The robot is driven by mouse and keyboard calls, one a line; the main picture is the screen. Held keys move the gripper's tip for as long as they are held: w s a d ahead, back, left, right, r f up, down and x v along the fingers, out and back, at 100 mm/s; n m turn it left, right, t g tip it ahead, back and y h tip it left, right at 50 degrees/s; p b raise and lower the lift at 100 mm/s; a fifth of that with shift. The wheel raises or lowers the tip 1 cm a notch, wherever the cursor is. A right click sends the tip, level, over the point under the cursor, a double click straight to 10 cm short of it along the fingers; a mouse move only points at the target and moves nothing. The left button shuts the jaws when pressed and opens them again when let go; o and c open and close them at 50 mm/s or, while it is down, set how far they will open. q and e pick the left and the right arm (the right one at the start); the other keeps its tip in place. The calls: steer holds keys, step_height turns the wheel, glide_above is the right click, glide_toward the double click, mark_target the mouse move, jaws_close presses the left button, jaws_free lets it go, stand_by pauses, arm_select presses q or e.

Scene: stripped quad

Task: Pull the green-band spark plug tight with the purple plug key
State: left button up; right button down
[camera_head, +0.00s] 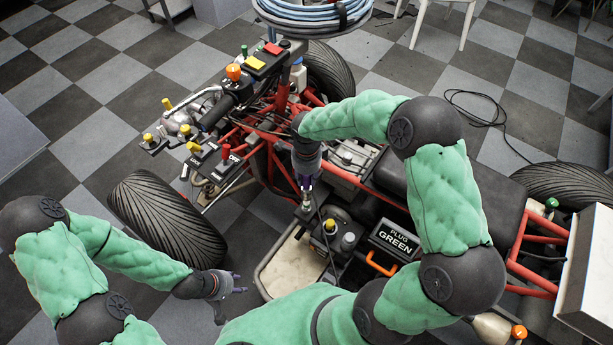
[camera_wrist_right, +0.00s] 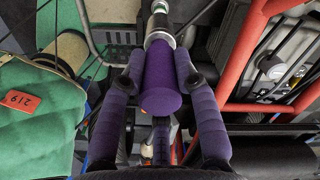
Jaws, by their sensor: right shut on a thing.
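The purple plug key (camera_wrist_right: 160,78) is between the fingers of my right gripper (camera_wrist_right: 158,72), which is shut on its purple handle. Its metal shaft points away from the gripper, toward a pale part at the top of the right wrist view. In the head view my right gripper (camera_head: 306,172) is over the engine area, with the key pointing down. I cannot make out a green band or whether the key sits on the spark plug. My left gripper (camera_head: 231,291) is open and empty at lower left.
The quad's red frame (camera_head: 535,240) surrounds the work spot. A tan tray (camera_head: 290,262), an orange handle (camera_head: 381,264) and small knobs (camera_head: 349,240) lie close by. A big tyre (camera_head: 155,215) stands at left. Checkered floor (camera_head: 60,120) is free further left.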

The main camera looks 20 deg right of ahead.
steer(key=shift+r+p, duration=1.15)
steer(key=shift+r, duration=0.9)
